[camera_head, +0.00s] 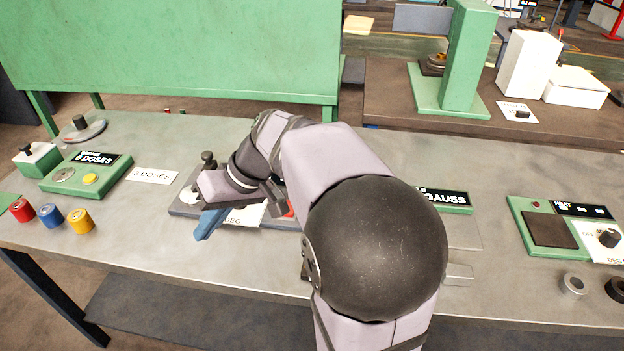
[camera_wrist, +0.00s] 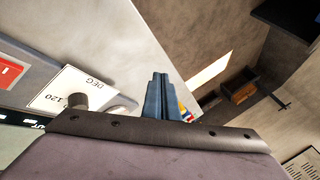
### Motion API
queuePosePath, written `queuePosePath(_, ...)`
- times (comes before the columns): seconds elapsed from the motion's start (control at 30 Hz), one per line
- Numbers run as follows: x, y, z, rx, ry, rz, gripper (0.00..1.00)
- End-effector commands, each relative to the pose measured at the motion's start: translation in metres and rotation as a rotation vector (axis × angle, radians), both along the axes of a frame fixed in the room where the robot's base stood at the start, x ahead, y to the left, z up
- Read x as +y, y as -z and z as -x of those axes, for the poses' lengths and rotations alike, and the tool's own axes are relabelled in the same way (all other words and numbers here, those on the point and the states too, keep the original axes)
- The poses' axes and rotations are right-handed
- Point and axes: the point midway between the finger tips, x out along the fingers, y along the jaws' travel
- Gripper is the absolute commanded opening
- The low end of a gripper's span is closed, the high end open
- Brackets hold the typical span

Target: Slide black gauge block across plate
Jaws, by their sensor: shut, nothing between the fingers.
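My gripper (camera_head: 208,224) is in front of the grey bender with the DEG card, above the bench's front part. Its blue fingers are together and empty; they also show in the wrist view (camera_wrist: 158,92), pointing past the bench edge. A thin grey plate (camera_head: 466,234) lies on the bench right of my arm, partly hidden by it. I cannot make out the black gauge block for certain; my arm covers much of the bench's middle.
The grey bender base (camera_head: 184,208) sits just behind my gripper. Red (camera_head: 22,210), blue (camera_head: 51,216) and yellow (camera_head: 80,221) cylinders stand at the left. A green GAUSS box (camera_head: 446,199) and a green heater unit (camera_head: 545,228) are to the right.

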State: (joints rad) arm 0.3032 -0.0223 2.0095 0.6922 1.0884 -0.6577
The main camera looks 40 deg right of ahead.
Motion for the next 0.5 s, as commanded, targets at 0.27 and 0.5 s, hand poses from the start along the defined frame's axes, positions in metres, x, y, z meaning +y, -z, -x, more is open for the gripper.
queuePosePath(0.27, -0.161, -0.018, 0.013, 0.001, -0.277, 0.373, 0.0)
queuePosePath(0.5, -0.269, -0.024, 0.056, 0.064, -0.56, 0.561, 0.0)
